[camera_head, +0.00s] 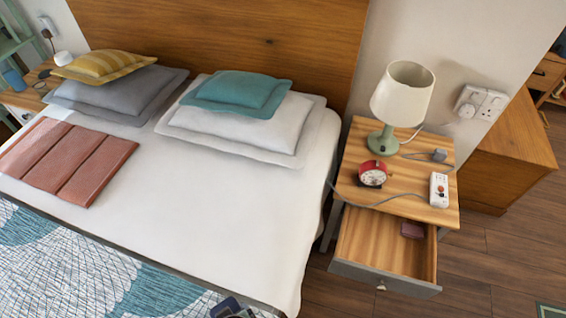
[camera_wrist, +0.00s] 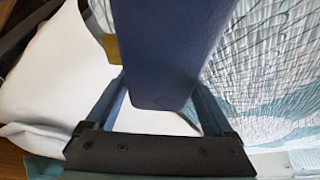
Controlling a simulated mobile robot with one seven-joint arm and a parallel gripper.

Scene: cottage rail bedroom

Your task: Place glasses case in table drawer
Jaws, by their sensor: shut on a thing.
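The glasses case (camera_wrist: 165,40) is a dark blue, smooth, long box. In the wrist view it is between the two fingers of my gripper (camera_wrist: 158,92), which is shut on it. In the head view a dark blue piece (camera_head: 224,308), probably the case, shows at the bottom edge over the bed; most of my gripper is out of that view. The table drawer (camera_head: 352,246) is pulled open under the bedside table (camera_head: 436,213), to the right of the bed. A small dark maroon item (camera_head: 411,229) lies in its back right corner; the rest of its floor is bare.
On the bedside table stand a lamp (camera_head: 402,95), a red alarm clock (camera_head: 372,174) and a white power strip (camera_head: 439,190) with a cord trailing over the front left. The bed (camera_head: 240,195) carries pillows and a folded pink blanket (camera_head: 68,160). Wooden floor is clear right of the drawer.

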